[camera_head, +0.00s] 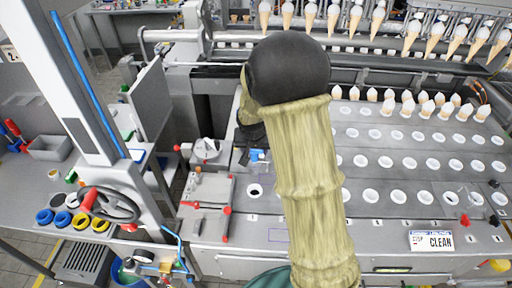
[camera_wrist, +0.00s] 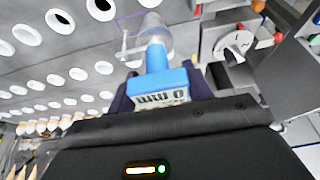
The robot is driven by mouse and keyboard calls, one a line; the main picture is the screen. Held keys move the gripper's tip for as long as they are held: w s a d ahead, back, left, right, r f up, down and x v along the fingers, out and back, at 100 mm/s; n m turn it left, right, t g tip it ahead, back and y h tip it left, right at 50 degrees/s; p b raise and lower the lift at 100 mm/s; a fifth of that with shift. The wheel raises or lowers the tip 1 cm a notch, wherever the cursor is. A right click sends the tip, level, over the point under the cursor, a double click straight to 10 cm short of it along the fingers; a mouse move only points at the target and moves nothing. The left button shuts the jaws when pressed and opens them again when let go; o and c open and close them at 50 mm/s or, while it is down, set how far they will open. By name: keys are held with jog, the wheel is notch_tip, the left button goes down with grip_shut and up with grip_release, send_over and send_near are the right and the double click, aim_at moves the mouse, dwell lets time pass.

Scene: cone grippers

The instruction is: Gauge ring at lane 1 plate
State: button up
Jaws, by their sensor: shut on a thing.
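My gripper (camera_wrist: 160,88) is shut on a blue gauge (camera_wrist: 155,78) with a digital display, one dark finger on each side. The gauge has a clear, rounded end pointing away from my wrist. In the head view the gauge (camera_head: 259,155) shows as a small blue patch over the left end of the perforated plate, and my arm hides most of my gripper. A white-rimmed hole with a dark centre (camera_head: 255,191) lies in the leftmost lane, in front of the gauge. It seems to be the dark hole (camera_wrist: 101,8) in the wrist view. Contact between gauge and plate cannot be told.
The grey plate (camera_head: 400,178) has rows of white-rimmed holes, with several cones standing at the back. Filled cones hang in a rack (camera_head: 380,20) behind. A fixture with red knobs (camera_head: 207,190) stands left of the plate. A "CLEAN" sign (camera_head: 431,241) is at front right.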

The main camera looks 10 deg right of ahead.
aim_at(255, 163)
jog(key=shift+s+a+f, duration=0.1)
jog(key=shift+f, duration=0.15)
jog(key=shift+f+b, duration=0.9)
jog(key=shift+f, duration=0.2)
jog(key=shift+w+f+b, duration=0.15)
jog(key=shift+f+b, duration=0.6)
jog(key=shift+f, duration=0.35)
jog(key=shift+w+f+b, duration=0.1)
jog(key=shift+f+b, duration=0.65)
jog(key=shift+f, duration=0.3)
notch_tip(255, 163, down, 8)
jog(key=b, duration=0.6)
jog(key=shift+s+r, duration=0.15)
jog(key=shift+r, duration=0.05)
jog(key=o, duration=1.2)
